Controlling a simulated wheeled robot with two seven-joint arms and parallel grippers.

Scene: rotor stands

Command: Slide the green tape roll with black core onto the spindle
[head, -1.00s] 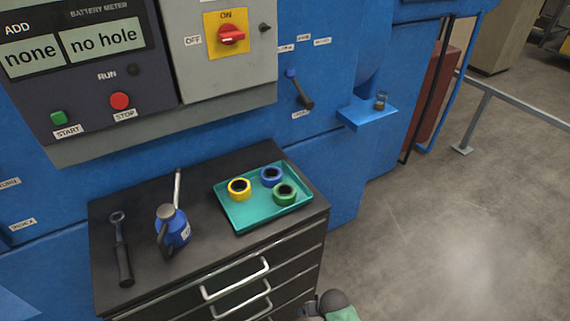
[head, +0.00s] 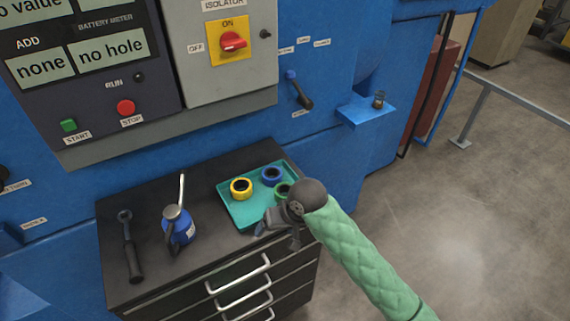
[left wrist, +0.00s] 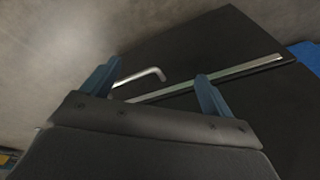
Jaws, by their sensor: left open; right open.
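The green tape roll with black core (head: 281,189) lies in the teal tray (head: 236,210) on the black cabinet. My right arm partly hides it. My right gripper (head: 279,236) is open at the tray's front right, close to the green roll; I cannot tell whether it touches anything. A short upright peg (head: 379,99), likely the spindle, stands on a blue wall bracket to the right and is bare. My left gripper (left wrist: 159,76) is open and empty in the left wrist view, near the cabinet's edge and a drawer handle.
A yellow roll (head: 241,188) and a blue roll (head: 271,175) share the tray. A blue oil can (head: 178,228) and a wrench (head: 131,247) are on the cabinet's left. A dark lever (head: 301,93) sticks out from the blue machine.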

